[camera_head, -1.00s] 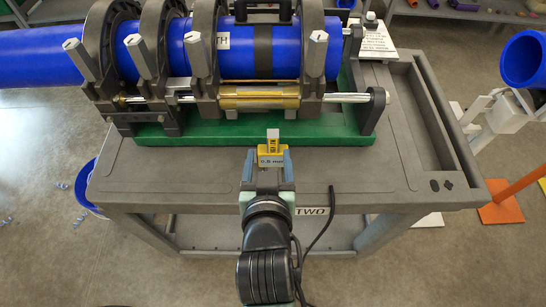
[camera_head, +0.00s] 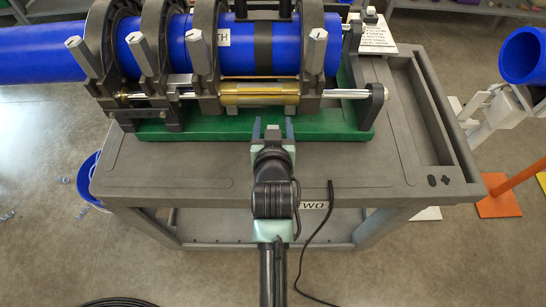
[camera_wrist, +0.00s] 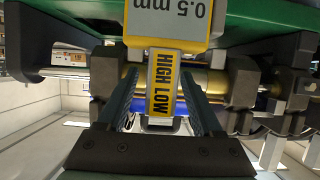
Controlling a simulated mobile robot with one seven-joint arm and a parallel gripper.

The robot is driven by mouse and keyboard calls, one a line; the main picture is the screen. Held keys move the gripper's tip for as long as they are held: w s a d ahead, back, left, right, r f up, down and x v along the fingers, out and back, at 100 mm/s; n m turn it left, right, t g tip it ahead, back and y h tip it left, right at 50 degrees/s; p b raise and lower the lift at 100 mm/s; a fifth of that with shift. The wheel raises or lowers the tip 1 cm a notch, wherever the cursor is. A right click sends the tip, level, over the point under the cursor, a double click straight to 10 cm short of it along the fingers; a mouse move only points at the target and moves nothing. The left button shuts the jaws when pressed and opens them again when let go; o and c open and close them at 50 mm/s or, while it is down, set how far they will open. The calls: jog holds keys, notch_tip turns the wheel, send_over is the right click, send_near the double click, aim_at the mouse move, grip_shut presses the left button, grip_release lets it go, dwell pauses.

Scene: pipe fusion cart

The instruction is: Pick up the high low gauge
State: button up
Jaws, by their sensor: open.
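The high low gauge (camera_wrist: 163,82) shows in the wrist view, with a yellow strip lettered HIGH LOW and a pale block marked 0.5 mm at the top of the picture. Its lettering is upside down there. My gripper (camera_wrist: 162,92) is open, one finger on each side of the yellow strip, with gaps visible between strip and fingers. In the head view my gripper (camera_head: 272,128) is at the front edge of the green base, pointing away from the camera. Most of the gauge is hidden there by my gripper and wrist.
The fusion machine, with dark clamps, a brass-coloured cylinder (camera_head: 259,93) and a blue pipe (camera_head: 280,42), stands close beyond my gripper on the green base (camera_head: 205,131). The grey cart top (camera_head: 170,165) is clear to the left. A black cable (camera_head: 325,225) hangs over its front.

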jog(key=shift+w, duration=0.1)
grip_shut()
dwell(0.3)
dwell(1.1)
